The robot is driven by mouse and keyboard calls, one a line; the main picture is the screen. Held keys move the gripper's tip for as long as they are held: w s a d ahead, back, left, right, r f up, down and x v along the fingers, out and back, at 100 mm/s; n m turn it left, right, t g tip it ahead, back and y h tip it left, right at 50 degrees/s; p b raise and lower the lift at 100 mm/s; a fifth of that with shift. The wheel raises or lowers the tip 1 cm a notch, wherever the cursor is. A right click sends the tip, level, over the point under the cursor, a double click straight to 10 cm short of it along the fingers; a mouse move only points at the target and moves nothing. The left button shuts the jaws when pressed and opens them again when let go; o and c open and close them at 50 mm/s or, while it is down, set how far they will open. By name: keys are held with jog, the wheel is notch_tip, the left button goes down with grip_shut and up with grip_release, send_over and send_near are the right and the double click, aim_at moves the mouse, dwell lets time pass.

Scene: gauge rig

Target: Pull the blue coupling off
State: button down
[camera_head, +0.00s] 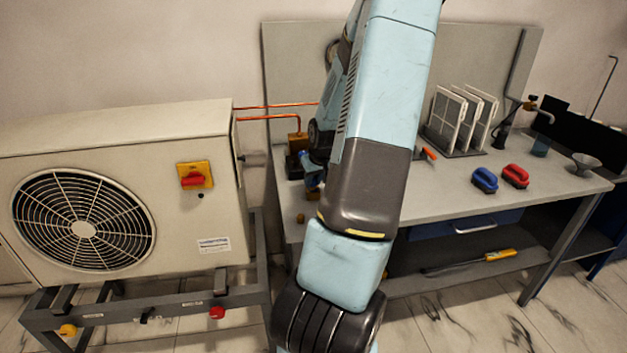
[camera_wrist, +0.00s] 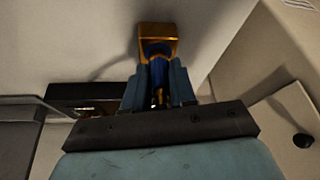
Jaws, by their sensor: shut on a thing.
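In the wrist view the blue coupling (camera_wrist: 156,50) sits between my gripper's (camera_wrist: 158,72) two fingers, which are shut on it. It lies up against a brass block (camera_wrist: 158,30) just beyond the fingertips. I see no clear gap between coupling and block. In the head view the brass block (camera_head: 298,142) stands at the bench's left end, where a copper pipe comes in. My gripper (camera_head: 312,178) is low beside it, partly hidden by my arm. The coupling cannot be made out clearly there.
A condenser unit (camera_head: 190,130) with a fan and a red switch stands left, close to my gripper. The bench's front middle is clear.

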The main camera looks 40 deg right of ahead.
jog(key=shift+r, duration=0.15)
jog(key=shift+r, duration=2.45)
